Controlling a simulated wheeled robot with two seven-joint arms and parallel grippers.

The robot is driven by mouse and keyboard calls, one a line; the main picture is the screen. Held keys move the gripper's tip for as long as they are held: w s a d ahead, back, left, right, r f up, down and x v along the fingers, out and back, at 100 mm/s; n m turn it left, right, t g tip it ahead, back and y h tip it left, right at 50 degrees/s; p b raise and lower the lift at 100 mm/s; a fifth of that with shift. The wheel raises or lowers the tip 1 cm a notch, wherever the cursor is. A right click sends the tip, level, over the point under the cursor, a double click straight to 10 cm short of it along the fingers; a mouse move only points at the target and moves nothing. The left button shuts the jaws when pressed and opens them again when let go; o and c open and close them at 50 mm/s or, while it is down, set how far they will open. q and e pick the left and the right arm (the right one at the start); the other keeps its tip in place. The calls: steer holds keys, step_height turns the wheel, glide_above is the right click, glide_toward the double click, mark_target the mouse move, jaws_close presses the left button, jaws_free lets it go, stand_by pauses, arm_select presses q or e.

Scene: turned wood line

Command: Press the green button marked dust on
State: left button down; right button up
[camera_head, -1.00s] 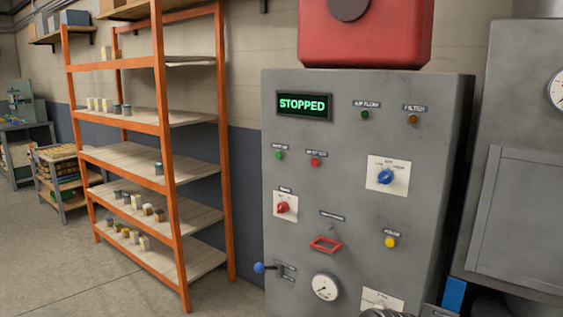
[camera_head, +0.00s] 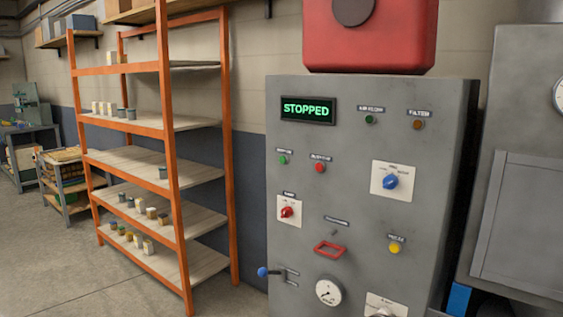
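The grey control panel (camera_head: 350,215) stands at the centre right. A small green button (camera_head: 283,160) sits on its upper left, below the display, under a label too small to read surely. A red button (camera_head: 320,168) is just to its right. The display (camera_head: 308,110) reads STOPPED in green letters. A second green round part (camera_head: 370,120), under a label that seems to read air flow, is higher up beside an amber one (camera_head: 417,124) labelled filter. Neither of my grippers is in view, and nothing covers the green button.
The panel also carries a blue knob (camera_head: 391,182), a red knob (camera_head: 287,212), a yellow button (camera_head: 394,248), a red frame (camera_head: 329,250), a gauge (camera_head: 329,291) and a blue-tipped lever (camera_head: 263,272). An orange shelf rack (camera_head: 171,180) stands left. Open floor (camera_head: 60,265) lies at lower left.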

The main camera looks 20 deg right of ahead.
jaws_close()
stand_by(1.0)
